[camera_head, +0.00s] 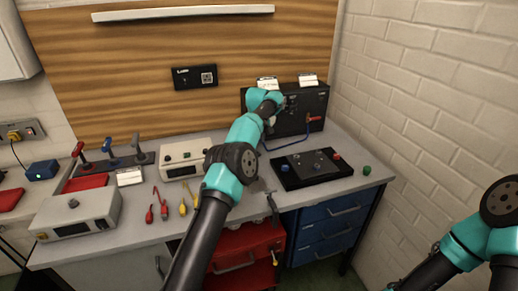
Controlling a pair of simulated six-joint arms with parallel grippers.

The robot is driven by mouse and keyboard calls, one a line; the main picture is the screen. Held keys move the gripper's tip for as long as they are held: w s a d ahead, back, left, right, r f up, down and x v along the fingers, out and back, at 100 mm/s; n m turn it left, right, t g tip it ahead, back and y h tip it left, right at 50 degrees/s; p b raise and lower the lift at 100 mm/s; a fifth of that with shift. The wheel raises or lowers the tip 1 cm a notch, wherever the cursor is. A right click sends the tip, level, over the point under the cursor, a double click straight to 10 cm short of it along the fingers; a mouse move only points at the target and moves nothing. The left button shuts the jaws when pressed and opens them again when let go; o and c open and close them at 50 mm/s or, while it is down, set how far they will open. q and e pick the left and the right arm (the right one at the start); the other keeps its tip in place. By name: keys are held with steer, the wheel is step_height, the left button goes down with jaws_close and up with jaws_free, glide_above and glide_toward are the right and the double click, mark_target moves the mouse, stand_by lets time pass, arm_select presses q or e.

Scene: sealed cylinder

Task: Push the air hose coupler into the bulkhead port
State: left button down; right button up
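A black box (314,100) stands at the back right of the bench against the wooden panel; its front has small fittings too small to tell apart. A small red part (314,118) sits at its front face, with a blue hose (290,146) curving below it along the bench. I cannot tell whether the red part is the coupler or which fitting is the bulkhead port. My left gripper (270,120) is at the box's left front, mostly hidden behind its own wrist; its fingers are too small to read. My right arm is at the right edge, its gripper out of view.
A black tray (330,176) with small knobs lies before the box, a green cap (367,170) beside it. A white instrument (184,158) and hand tools (183,205) lie to the left. A brick wall (430,110) bounds the bench on the right.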

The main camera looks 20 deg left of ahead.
arm_select(q)
steer(key=d+r, duration=0.1)
steer(key=d, duration=0.3)
steer(key=s+d+r, duration=0.1)
steer(key=d, duration=0.9)
steer(key=shift+s+r, duration=0.25)
steer(key=shift+r, duration=0.15)
step_height(320, 180, up, 2)
glide_above(317, 166)
steer(key=shift+w, duration=0.1)
steer(key=shift+f, duration=0.1)
steer(key=shift+f, duration=2.8)
steer(key=shift+f, duration=0.5)
steer(key=c, duration=0.7)
jaws_free()
steer(key=shift+c, duration=0.2)
steer(key=shift+r, duration=0.15)
